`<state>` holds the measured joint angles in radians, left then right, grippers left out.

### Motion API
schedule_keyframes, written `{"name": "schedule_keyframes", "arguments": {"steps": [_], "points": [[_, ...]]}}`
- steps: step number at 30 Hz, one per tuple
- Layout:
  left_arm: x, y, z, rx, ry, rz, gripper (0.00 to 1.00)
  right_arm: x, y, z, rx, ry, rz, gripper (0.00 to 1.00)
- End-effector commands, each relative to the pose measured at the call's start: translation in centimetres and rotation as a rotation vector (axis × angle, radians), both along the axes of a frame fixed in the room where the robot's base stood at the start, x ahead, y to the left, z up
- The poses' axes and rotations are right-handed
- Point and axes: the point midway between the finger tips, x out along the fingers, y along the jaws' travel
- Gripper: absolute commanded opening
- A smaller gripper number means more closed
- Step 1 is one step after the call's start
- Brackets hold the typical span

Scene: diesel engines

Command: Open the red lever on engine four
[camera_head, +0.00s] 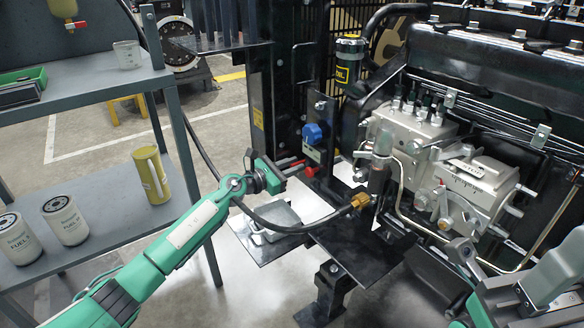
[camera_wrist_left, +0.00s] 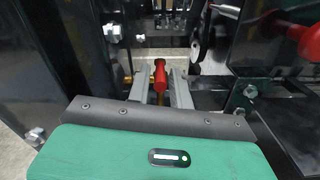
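The red lever (camera_head: 310,170) is on the black frame beside the engine, just below a blue knob (camera_head: 313,133). In the left wrist view the red lever (camera_wrist_left: 160,75) stands between the two grey fingers of my left gripper (camera_wrist_left: 160,92). The fingers are apart, with a narrow gap on each side of the lever. In the head view my left gripper (camera_head: 290,170) reaches the lever from the left, and its fingers are small and partly hidden. My right gripper (camera_head: 515,275) is at the lower right, its grey fingers spread and empty, in front of the engine (camera_head: 470,185).
A black hose (camera_head: 290,225) with a brass fitting (camera_head: 360,201) runs close below my left gripper. A red knob (camera_wrist_left: 308,40) shows at the wrist view's right edge.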

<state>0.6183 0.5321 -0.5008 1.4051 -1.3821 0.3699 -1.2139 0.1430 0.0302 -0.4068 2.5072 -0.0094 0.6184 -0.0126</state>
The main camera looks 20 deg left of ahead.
Motion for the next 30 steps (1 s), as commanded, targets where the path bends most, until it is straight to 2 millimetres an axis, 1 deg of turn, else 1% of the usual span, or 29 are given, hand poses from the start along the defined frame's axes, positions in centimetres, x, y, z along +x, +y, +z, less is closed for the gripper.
{"name": "schedule_keyframes", "arguments": {"steps": [4, 5, 6, 8, 14, 20, 23, 30], "points": [[0.0, 0.0, 0.0, 0.0, 0.0, 0.0, 0.22, 0.0, 0.0, 0.0, 0.003, 0.001, 0.0, 0.36], [0.0, 0.0, 0.0, 0.0, 0.0, 0.0, 0.2, 0.0, 0.0, 0.0, 0.003, 0.001, 0.0, 0.36], [0.0, 0.0, 0.0, 0.0, 0.0, 0.0, 0.12, 0.0, 0.0, 0.0, 0.003, 0.002, 0.0, 0.36], [0.0, 0.0, 0.0, 0.0, 0.0, 0.0, 0.0, 0.0, 0.0, -0.1, 0.003, 0.002, 0.0, 0.36], [0.0, 0.0, 0.0, 0.0, 0.0, 0.001, 0.0, 0.0, 0.0, 0.0, 0.004, 0.003, 0.0, 0.36], [-0.1, -0.1, 0.3, -0.001, 0.001, 0.015, 0.0, -0.1, -0.3, 0.6, 0.011, -0.002, -0.004, 0.36], [-0.2, -0.2, 0.4, -0.001, 0.002, 0.032, 0.0, 0.3, -1.0, -0.3, 0.008, 0.039, -0.03, 0.36], [-0.4, -0.5, 0.6, 0.0, 0.002, 0.094, 0.0, 0.3, -2.3, -0.8, 0.007, 0.093, -0.076, 0.36]]}}
